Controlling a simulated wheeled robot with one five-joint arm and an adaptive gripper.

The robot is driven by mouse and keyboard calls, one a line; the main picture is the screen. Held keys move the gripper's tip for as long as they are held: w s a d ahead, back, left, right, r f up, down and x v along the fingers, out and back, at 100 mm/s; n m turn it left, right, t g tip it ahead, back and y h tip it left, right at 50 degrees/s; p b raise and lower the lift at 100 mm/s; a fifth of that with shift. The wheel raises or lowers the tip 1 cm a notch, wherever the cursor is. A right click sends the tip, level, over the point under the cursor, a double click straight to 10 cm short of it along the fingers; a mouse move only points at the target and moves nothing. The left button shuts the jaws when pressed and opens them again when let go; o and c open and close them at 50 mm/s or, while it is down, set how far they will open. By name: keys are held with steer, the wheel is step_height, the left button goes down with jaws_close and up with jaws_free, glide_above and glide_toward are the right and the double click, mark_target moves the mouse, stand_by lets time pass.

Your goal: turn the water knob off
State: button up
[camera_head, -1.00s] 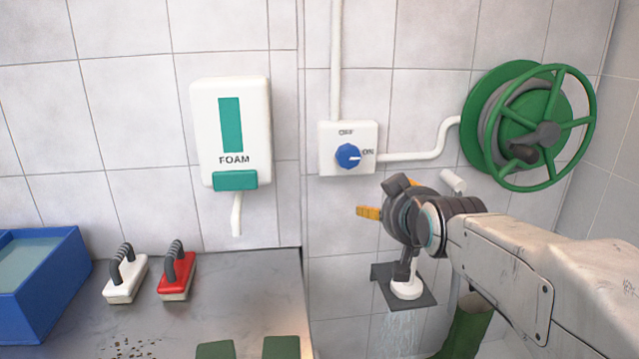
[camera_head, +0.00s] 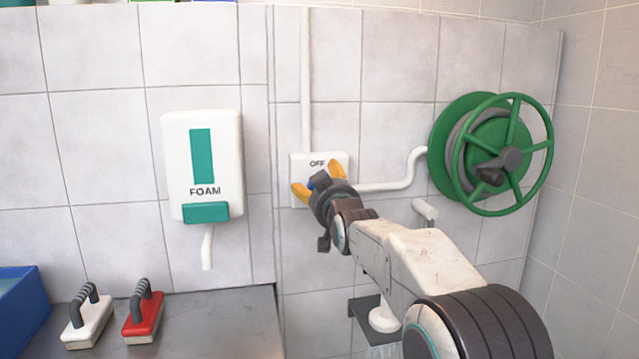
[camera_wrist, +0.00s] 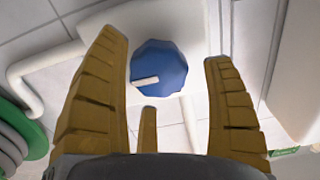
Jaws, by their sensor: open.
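The blue water knob (camera_wrist: 158,68) sits on a white wall plate (camera_head: 299,163) marked OFF at its top. In the head view my gripper hides most of the knob and the ON mark. In the wrist view the knob's white pointer mark lies on its lower left part. My gripper (camera_head: 318,182) is in front of the plate. Its yellow fingers are spread, and in the wrist view my gripper (camera_wrist: 165,80) has fingers on both sides of the knob with gaps between.
A white foam dispenser (camera_head: 203,150) hangs left of the plate. A green hose reel (camera_head: 492,152) is to the right. A white pipe (camera_head: 306,80) runs up from the plate. Red (camera_head: 144,312) and white brushes (camera_head: 87,318) stand on the grey counter.

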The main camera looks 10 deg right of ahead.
steer(key=shift+w, duration=0.75)
steer(key=shift+r, duration=0.15)
steer(key=c, duration=1.1)
steer(key=shift+c, duration=0.2)
